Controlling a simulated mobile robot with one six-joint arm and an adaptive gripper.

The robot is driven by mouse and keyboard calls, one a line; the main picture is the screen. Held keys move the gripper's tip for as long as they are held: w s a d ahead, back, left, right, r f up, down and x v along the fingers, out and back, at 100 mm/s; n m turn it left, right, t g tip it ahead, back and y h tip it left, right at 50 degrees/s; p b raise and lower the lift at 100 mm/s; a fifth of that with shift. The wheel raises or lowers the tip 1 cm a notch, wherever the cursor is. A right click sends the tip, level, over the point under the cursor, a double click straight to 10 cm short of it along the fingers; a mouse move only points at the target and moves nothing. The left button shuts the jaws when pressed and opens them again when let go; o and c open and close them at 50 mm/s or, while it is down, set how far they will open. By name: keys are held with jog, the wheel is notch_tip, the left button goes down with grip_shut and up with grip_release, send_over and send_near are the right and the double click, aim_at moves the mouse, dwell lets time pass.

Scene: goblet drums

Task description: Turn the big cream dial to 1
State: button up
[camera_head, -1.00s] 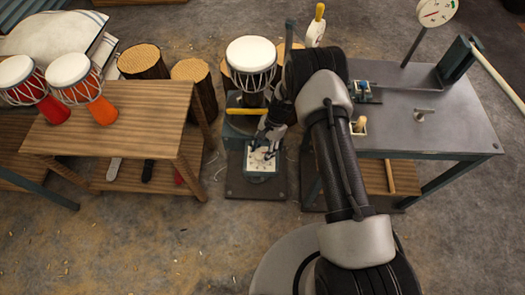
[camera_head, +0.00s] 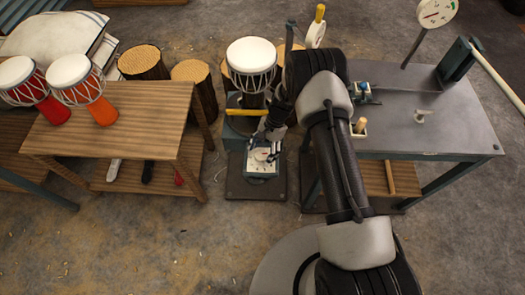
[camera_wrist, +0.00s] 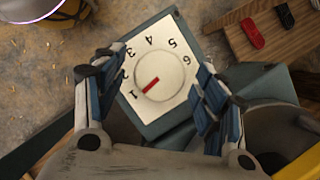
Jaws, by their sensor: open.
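The big cream dial (camera_wrist: 171,64) sits on a square plate with the numbers 1 to 6 around it. Its red pointer (camera_wrist: 151,85) aims to the lower left in the wrist view, close to the 1 and perhaps slightly past it. In the head view the dial plate (camera_head: 262,168) is on a low dark base, partly covered by my gripper (camera_head: 262,149). In the wrist view my gripper (camera_wrist: 157,76) is open, with one finger on each side of the dial. I cannot tell whether either finger touches the knob.
A goblet drum (camera_head: 251,60) stands just behind the dial, with a yellow bar (camera_head: 246,112) in front of it. A wooden table (camera_head: 120,125) is at left. A grey workbench (camera_head: 430,130) with a gauge (camera_head: 436,13) and small controls is at right. Bare floor lies in front.

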jog(key=v, duration=1.2)
jog(key=shift+a, duration=0.1)
jog(key=s+d+r+n+t+h, duration=0.1)
jog(key=s+d+r+n+t, duration=0.15)
jog(key=r, duration=1.05)
jog(key=s+d+r+n+t, duration=0.1)
jog(key=s+d+r+n, duration=0.2)
jog(key=r, duration=1)
jog(key=s+d+r+n+t, duration=0.1)
jog(key=s+r, duration=0.2)
jog(key=s, duration=0.4)
jog(key=s+d+r+n+t+h, duration=0.1)
jog(key=s+d+r+t, duration=0.1)
jog(key=s, duration=0.6)
jog(key=s+d+r+n+t+h, duration=0.1)
jog(key=s+d+r+n, duration=0.1)
jog(key=s, duration=0.6)
jog(key=shift+s+d+r, duration=0.25)
jog(key=shift+r, duration=0.6)
jog(key=shift+c, duration=0.2)
